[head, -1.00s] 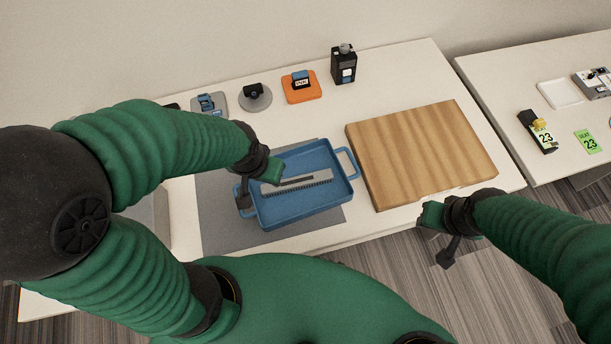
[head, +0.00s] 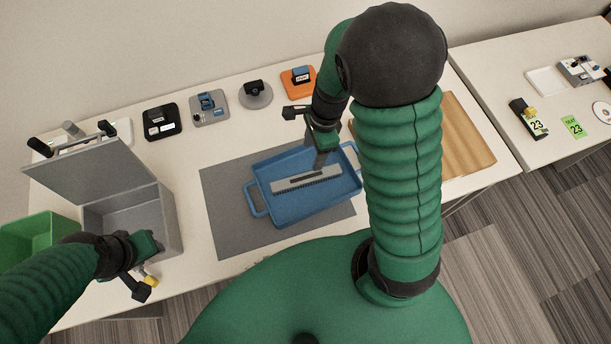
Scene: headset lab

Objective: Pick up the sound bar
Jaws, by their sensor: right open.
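The sound bar (head: 290,185), a long light-grey bar with a dark slot and a toothed front edge, lies in the blue tray (head: 262,213). My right gripper (head: 308,133) is open above the tray's back edge. One of its fingers points down close to the bar's dark slot and covers a little of it; I cannot tell whether it touches. My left gripper (head: 145,268) is far to the left, in front of the grey box, with its fingers apart and away from the bar.
The tray stands on a grey mat (head: 222,205). An open grey lidded box (head: 165,215) and a green bin (head: 30,235) stand at left. Small devices line the back, including an orange base (head: 297,88). My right arm hides much of the wooden board (head: 468,140).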

